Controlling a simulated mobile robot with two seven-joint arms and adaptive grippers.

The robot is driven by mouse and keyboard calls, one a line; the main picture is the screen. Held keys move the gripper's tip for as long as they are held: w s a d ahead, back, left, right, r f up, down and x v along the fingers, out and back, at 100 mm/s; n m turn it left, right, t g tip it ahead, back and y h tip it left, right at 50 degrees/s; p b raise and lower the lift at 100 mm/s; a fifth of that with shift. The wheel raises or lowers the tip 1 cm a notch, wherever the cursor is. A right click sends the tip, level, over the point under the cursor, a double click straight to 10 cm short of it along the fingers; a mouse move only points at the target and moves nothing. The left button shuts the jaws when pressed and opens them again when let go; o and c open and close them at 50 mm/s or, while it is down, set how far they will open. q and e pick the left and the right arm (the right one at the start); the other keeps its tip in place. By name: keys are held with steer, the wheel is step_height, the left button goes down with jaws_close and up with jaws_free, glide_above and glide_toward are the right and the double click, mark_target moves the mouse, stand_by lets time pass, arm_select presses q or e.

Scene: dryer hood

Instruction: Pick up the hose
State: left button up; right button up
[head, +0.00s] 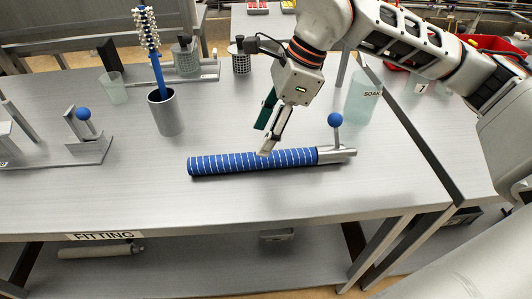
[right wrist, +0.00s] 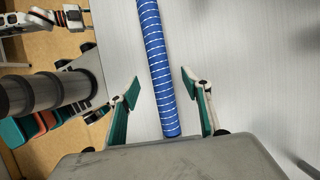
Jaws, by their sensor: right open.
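The hose (head: 240,162) is blue with thin white stripes and lies on the table in the head view. Its right end meets a metal fitting (head: 335,154) with a blue ball knob (head: 335,120) on a short stem. My right gripper (head: 266,142) is above the hose, pointing down. In the right wrist view my right gripper (right wrist: 158,82) is open, with the hose (right wrist: 158,60) running between its two green-padded fingers. I cannot tell how far the fingertips are above the table. My left gripper is not in view.
A grey cup (head: 166,115) with a brush stands at the back left. A clear beaker (head: 362,98) stands behind the fitting. A second ball-knob fixture (head: 83,115) is at the left. The table front (head: 250,205) is clear.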

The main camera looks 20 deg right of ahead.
mark_target(257, 157)
steer(key=x, duration=0.4)
steer(key=d+x, duration=0.1)
steer(key=x, duration=0.1)
steer(key=shift+s+a+f, duration=0.1)
steer(key=shift+s+f, duration=0.2)
steer(key=shift+w+a+f, duration=0.15)
steer(key=shift+a+f, duration=0.1)
steer(key=shift+f, duration=0.25)
jaws_close()
